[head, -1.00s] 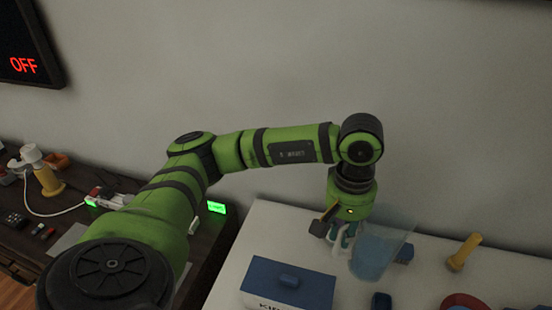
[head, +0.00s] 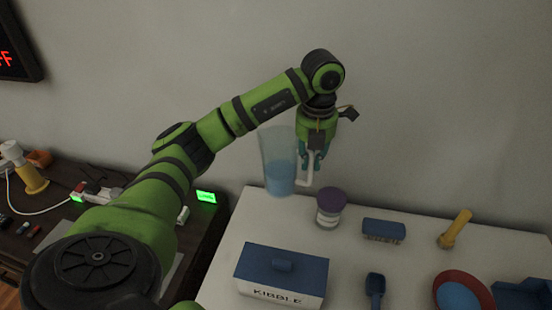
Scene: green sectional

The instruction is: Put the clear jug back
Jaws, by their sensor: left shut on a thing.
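The clear jug (head: 278,158) is a tall see-through vessel with bluish liquid in its lower part and a white handle (head: 307,174). It is upright at the back left of the white table, near the wall. I cannot tell whether its base touches the table. My left gripper (head: 313,168) points down and is shut on the handle, on the jug's right side. My right gripper is not in view.
A purple-lidded jar (head: 330,208) stands just right of the jug. A blue-lidded kibble box (head: 282,275) is in front. A brush (head: 383,231), a yellow-handled tool (head: 455,229), a blue scoop (head: 375,288) and a red-rimmed bowl (head: 461,291) lie to the right. The white table (head: 221,268) is bare at its left edge.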

